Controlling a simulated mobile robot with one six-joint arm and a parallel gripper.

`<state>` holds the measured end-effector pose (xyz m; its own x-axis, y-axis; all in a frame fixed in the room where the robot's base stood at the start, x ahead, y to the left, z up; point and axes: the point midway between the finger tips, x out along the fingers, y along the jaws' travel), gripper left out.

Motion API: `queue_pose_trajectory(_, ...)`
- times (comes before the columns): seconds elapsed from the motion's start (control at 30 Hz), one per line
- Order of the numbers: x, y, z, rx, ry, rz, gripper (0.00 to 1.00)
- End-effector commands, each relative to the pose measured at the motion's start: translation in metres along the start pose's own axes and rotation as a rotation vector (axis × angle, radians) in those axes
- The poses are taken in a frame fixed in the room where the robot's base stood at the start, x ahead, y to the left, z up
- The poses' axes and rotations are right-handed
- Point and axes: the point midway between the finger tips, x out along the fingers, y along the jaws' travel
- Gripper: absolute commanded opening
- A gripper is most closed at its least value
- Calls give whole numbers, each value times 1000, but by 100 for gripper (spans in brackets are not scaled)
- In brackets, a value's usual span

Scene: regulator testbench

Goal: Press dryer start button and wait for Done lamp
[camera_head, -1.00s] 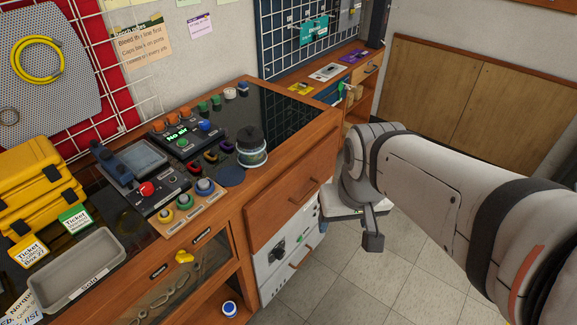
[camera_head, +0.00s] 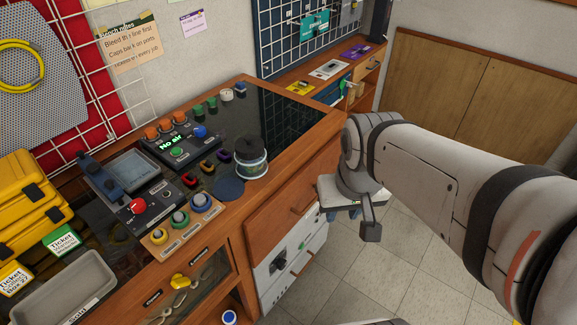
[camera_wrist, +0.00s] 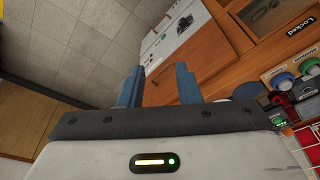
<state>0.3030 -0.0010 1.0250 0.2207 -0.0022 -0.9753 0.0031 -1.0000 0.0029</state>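A white-fronted unit (camera_head: 284,275) with a dark round knob sits under a wooden drawer in the bench. It also shows at the top of the wrist view (camera_wrist: 185,30). I cannot tell whether it is the dryer, and no Done lamp label is readable. A control box (camera_head: 178,142) on the bench shows green "No air" text and has green and blue buttons. A wooden strip (camera_head: 181,221) holds yellow, green and blue buttons. My gripper (camera_wrist: 158,86) is open and empty, its two blue fingers apart, over the floor beside the bench front.
A "Locked" label (camera_wrist: 298,26) is on the bench front. The tiled floor (camera_head: 410,260) right of the bench is open.

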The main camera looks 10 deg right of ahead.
Motion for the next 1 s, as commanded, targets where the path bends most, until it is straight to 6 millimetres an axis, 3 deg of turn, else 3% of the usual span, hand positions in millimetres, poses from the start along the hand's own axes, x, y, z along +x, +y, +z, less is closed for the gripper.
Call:
queue_pose_trajectory(0.37, 0, 0, 0, 0, 0, 0, 0)
queue_pose_trajectory(1.0, 0, 0, 0, 0, 0, 0, 0)
